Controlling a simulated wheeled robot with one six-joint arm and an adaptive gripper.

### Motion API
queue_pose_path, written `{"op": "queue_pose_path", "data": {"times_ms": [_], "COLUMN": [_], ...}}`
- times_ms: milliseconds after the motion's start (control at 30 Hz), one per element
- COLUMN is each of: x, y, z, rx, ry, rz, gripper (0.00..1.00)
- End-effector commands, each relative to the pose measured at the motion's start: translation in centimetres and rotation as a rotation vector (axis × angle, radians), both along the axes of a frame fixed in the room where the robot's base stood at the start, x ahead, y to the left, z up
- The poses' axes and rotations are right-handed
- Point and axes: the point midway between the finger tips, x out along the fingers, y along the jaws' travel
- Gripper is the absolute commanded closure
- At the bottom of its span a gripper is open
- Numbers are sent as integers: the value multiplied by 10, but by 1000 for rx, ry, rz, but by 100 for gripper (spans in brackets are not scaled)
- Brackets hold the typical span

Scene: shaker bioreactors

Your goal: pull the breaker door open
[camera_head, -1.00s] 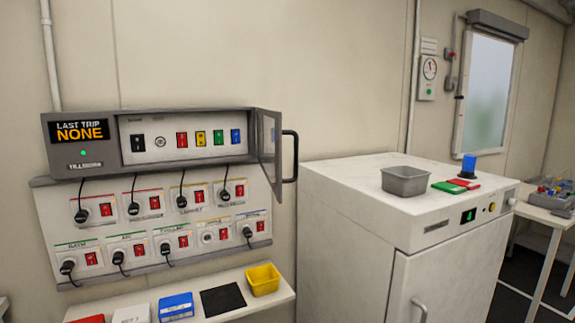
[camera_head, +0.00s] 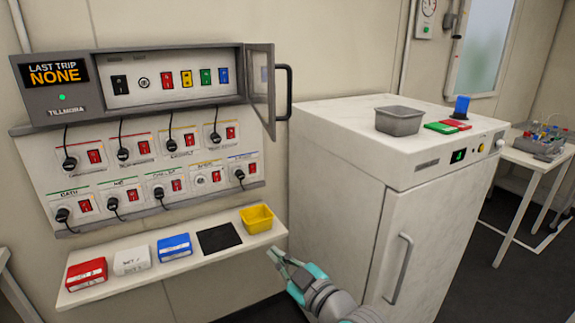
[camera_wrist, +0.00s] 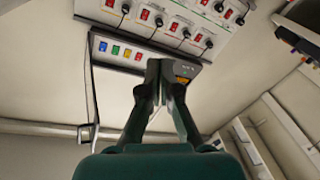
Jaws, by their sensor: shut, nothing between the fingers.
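The breaker door (camera_head: 262,88) is a clear-paned grey panel on the right end of the breaker box (camera_head: 75,112). It stands swung out, open, with its dark bar handle (camera_head: 285,92) on the outer side. The breakers (camera_head: 186,78) behind it are exposed. My gripper (camera_head: 283,258) is low in front of the shelf's right end, below and apart from the door. It is shut and empty. In the wrist view the picture is turned over; my gripper (camera_wrist: 165,68) overlaps the breaker box, and the door handle (camera_wrist: 86,132) is at the left, apart from the fingers.
Below the box is a socket panel (camera_head: 30,160) with plugs and red switches. A shelf (camera_head: 190,262) carries red, white and blue packs, a black pad and a yellow bin (camera_head: 257,217). A white cabinet (camera_head: 340,165) stands close on the right.

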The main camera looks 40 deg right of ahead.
Motion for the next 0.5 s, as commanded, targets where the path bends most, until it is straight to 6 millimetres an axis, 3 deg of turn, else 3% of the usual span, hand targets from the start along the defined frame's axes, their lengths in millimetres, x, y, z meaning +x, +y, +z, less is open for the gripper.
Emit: {"op": "queue_pose_path", "data": {"times_ms": [33,233,500], "x": [5,17,15], "y": [-9,-33,-59], "z": [18,79,162], "rx": [-37,-195,-452], "ry": [-15,-35,-45], "rz": [3,35,71], "gripper": [100,100,100]}}
